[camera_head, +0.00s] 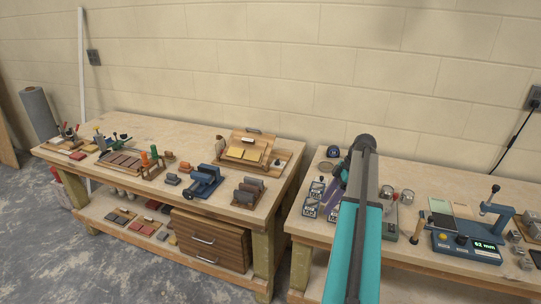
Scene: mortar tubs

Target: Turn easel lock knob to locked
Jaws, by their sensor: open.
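A small wooden easel (246,149) stands at the back right of the left workbench, with yellow-tan cards on its sloped face. A small dark part shows at its top edge. I cannot make out which part is the lock knob or how it is turned. My teal and grey arm rises from the bottom of the picture in front of the right workbench, to the right of the easel and apart from it. My gripper cannot be made out; the arm hides what lies behind it.
The left workbench (130,124) holds blocks, a blue clamp-like tool (205,182) and a rack of grey blocks (248,191). A gap separates it from the right workbench (400,258). That one holds small labelled boxes and a blue gauge (467,244). A block wall stands close behind.

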